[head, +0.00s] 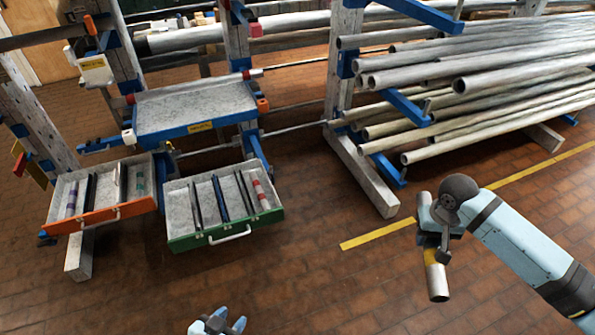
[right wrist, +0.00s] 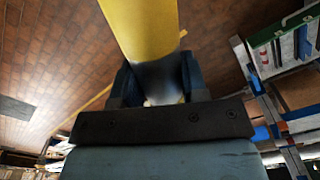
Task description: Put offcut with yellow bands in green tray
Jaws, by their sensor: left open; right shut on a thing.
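The offcut with yellow bands (head: 436,276) is a short grey pipe hanging tilted from my right gripper (head: 434,243). In the right wrist view its yellow band (right wrist: 142,28) fills the top middle, and my right gripper (right wrist: 157,85) is shut around the grey part. The green tray (head: 228,233) is a pulled-out drawer with a white handle at centre left, well left of my right gripper. It has dark dividers and holds an offcut with red bands (head: 261,194) in its right compartment. My left gripper (head: 230,320) is open at the bottom edge, partly cut off.
A blue-edged shelf (head: 195,110) sits above and behind. A rack of long pipes (head: 470,85) stands back right. Open brick floor lies between.

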